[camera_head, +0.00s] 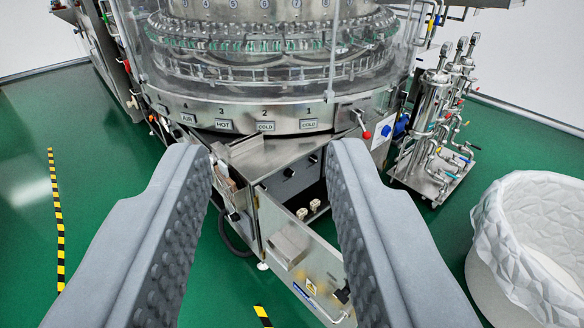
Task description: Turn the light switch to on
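My gripper (270,152) is open and empty, its two grey ridged fingers reaching in from the bottom left and bottom right. Between and beyond the fingers stands the round steel rotary washer (236,118), with labels such as HOT and COLD on its rim. A blue knob (384,131) sits on a pale plate to the right. I cannot tell which of these is the light switch, or its setting. The fingers appear apart from all of them.
A white bin (482,240) stands at the right. A pipe-and-filter unit (436,130) stands behind it. Green floor (100,150) is clear at the left, with yellow-black tape (56,215).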

